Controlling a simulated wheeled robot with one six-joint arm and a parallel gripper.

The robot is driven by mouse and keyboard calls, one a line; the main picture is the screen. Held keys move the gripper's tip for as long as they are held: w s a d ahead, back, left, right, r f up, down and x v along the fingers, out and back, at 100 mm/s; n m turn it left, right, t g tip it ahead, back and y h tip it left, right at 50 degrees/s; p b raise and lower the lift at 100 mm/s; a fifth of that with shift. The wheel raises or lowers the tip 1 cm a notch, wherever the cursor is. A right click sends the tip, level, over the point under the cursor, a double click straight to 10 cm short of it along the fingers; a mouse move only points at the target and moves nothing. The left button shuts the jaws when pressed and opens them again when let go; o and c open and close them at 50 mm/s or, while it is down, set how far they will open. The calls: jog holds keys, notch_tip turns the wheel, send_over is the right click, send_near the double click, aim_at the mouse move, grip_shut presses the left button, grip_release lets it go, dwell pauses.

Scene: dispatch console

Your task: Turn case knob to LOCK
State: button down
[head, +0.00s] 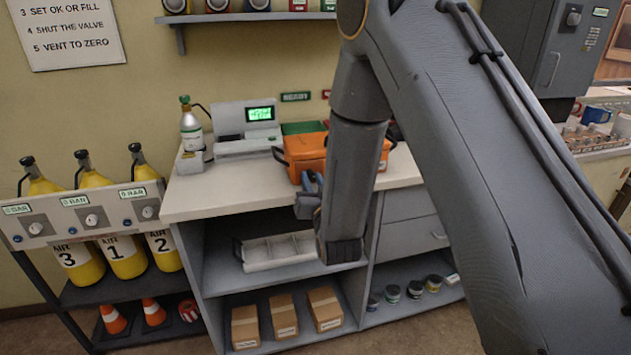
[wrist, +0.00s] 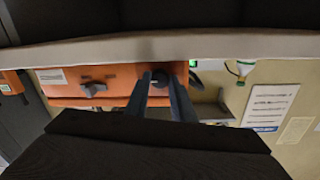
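The orange case (head: 309,150) sits on the counter, partly hidden behind my arm. In the wrist view, which is upside down, its orange front (wrist: 118,82) carries a grey knob (wrist: 93,88) left of my fingers. A dark round part (wrist: 160,79) shows between the fingertips, perhaps a second knob. My gripper (wrist: 160,86) has its two fingers spread apart in front of the case. It also shows in the head view (head: 309,190), low before the case front. I cannot tell if the fingers touch the case. The knob's marks are too small to read.
A grey device with a green display (head: 260,114) and a small green-topped bottle (head: 190,124) stand left of the case. The counter's front edge (head: 230,209) lies below my gripper. A grey divided tray (head: 277,251) sits on the shelf under it.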

jog(key=shift+d, duration=0.15)
jog(key=shift+n, duration=0.3)
jog(key=shift+a+f+n+b, duration=0.1)
jog(key=shift+a+n+b, duration=0.1)
jog(key=shift+n+b, duration=0.5)
jog(key=n, duration=0.4)
jog(key=shift+b, duration=0.4)
jog(key=n+b, duration=0.1)
jog(key=n, duration=0.3)
jog(key=shift+n, duration=0.4)
jog(key=n+b, duration=0.1)
jog(key=n, duration=0.2)
jog(key=shift+d+n+y, duration=0.1)
jog(key=shift+n+y, duration=0.2)
jog(key=shift+y, duration=0.1)
jog(key=shift+n+b, duration=0.5)
jog(key=shift+n, duration=1.5)
